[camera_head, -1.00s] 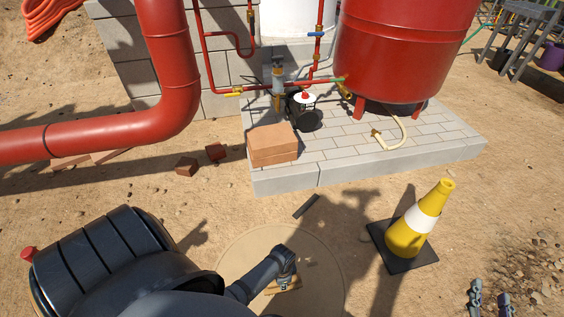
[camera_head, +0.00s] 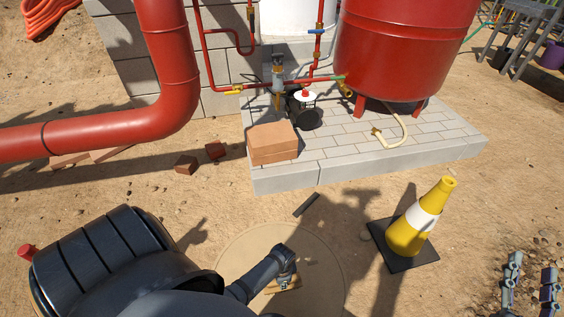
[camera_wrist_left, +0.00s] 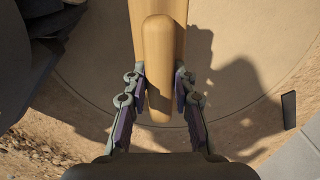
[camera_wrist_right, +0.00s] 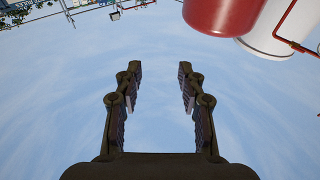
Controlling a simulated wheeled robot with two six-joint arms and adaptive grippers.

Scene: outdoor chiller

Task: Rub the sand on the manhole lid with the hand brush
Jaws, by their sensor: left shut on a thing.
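The round, sand-coloured manhole lid (camera_head: 315,272) lies flush in the ground at the bottom middle of the head view. It also shows in the left wrist view (camera_wrist_left: 225,95); sand cannot be told apart from its surface. My left gripper (camera_wrist_left: 159,78) is shut on the pale wooden handle of the hand brush (camera_wrist_left: 159,35), over the lid. The bristles are hidden, so I cannot tell whether they touch it. In the head view, my arm mostly covers the brush (camera_head: 287,284). My right gripper (camera_head: 531,284) is open and empty at the bottom right, also seen in the right wrist view (camera_wrist_right: 157,80).
A yellow and white cone (camera_head: 425,222) on a black base stands right of the lid. A dark flat strip (camera_head: 306,205) lies beyond it. A paved plinth (camera_head: 350,168) carries bricks (camera_head: 272,145) and a red tank (camera_head: 405,50). A thick red pipe (camera_head: 120,133) runs at left.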

